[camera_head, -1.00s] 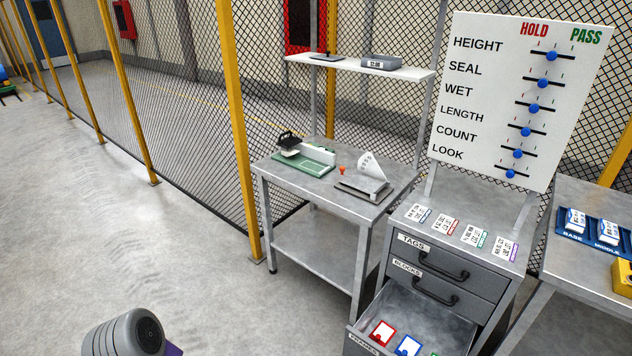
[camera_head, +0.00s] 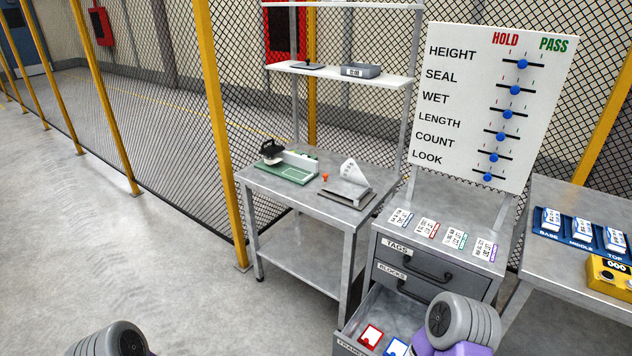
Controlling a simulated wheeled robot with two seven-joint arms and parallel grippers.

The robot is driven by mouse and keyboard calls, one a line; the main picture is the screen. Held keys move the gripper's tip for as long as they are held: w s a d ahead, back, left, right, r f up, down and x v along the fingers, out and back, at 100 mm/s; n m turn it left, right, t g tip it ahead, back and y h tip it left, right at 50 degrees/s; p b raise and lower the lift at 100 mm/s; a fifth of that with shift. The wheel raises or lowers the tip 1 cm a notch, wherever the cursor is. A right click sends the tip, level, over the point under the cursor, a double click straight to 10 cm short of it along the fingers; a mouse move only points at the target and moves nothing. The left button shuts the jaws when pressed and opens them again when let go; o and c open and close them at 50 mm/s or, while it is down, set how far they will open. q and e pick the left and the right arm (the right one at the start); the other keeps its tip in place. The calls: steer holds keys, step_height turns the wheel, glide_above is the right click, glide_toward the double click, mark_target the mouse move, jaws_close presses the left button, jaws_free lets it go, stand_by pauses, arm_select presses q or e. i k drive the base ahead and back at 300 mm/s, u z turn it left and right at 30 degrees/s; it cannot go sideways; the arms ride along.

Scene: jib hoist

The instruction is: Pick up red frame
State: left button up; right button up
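The red frame (camera_head: 370,335) is a small red-bordered square with a white middle. It lies in the open bottom drawer (camera_head: 382,303) of the grey cabinet, at the drawer's left side. A blue frame (camera_head: 396,347) lies just right of it, cut by the picture's lower edge. My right arm enters at the lower right, over the drawer's right part, and hides what lies there. My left arm shows at the lower left edge, over the floor. Neither gripper's fingers show.
The cabinet top (camera_head: 452,243) holds several tag cards. A white HOLD/PASS board (camera_head: 497,110) stands behind it. A metal table (camera_head: 295,190) is at left, and another table (camera_head: 560,262) with a blue tray (camera_head: 577,243) and yellow device (camera_head: 607,272) is at right. Open floor lies left.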

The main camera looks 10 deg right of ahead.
mark_target(370, 336)
steer(key=z, duration=1.05)
